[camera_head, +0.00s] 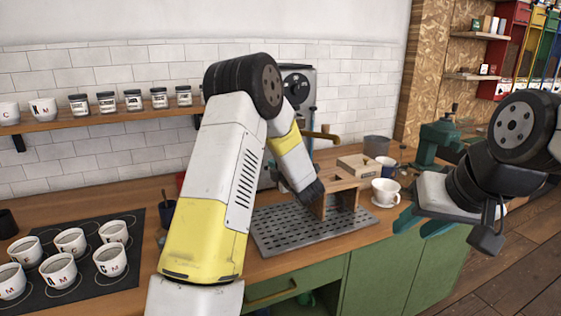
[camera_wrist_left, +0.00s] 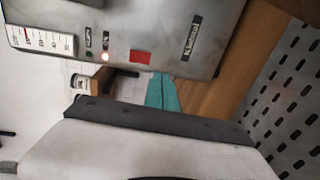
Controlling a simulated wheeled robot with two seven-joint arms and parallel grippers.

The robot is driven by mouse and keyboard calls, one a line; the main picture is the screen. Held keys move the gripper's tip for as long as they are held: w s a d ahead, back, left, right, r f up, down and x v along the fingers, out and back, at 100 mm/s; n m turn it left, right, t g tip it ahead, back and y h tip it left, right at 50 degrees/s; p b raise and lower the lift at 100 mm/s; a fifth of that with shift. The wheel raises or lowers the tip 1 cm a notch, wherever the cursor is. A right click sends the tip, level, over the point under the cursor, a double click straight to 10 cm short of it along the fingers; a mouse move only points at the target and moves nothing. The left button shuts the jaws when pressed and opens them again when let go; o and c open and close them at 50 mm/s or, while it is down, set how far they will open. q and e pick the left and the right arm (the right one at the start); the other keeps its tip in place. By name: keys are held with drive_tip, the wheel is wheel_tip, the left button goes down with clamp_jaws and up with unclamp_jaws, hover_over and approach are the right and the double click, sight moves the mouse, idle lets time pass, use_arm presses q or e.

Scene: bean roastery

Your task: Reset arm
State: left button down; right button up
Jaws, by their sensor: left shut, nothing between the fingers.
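My left arm rises in the middle of the head view and bends down toward the counter beside the metal coffee machine (camera_head: 300,85).
A perforated metal tray (camera_head: 285,245) and a wooden stand (camera_head: 338,195) are close by my left forearm. A white cup (camera_head: 386,190) on a saucer stands right of them. Several cups sit on a dark mat (camera_head: 110,285) at left. A shelf (camera_head: 100,123) holds jars.

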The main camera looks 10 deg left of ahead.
use_arm(q)
drive_tip(key=s+d+r+m+h, duration=1)
drive_tip(key=s+r+m+h, duration=0.1)
drive_tip(key=s+r+m, duration=0.2)
drive_tip(key=s+a+f+m+g, duration=0.1)
drive_tip(key=s+m, duration=0.5)
drive_tip(key=s, duration=0.8)
drive_tip(key=s+a+f+m+g, duration=0.2)
drive_tip(key=s+m+g, duration=0.4)
drive_tip(key=s, duration=0.8)
drive_tip(key=shift+s+a+g, duration=0.25)
drive_tip(key=shift+a+g, duration=0.05)
drive_tip(key=shift+a, duration=0.45)
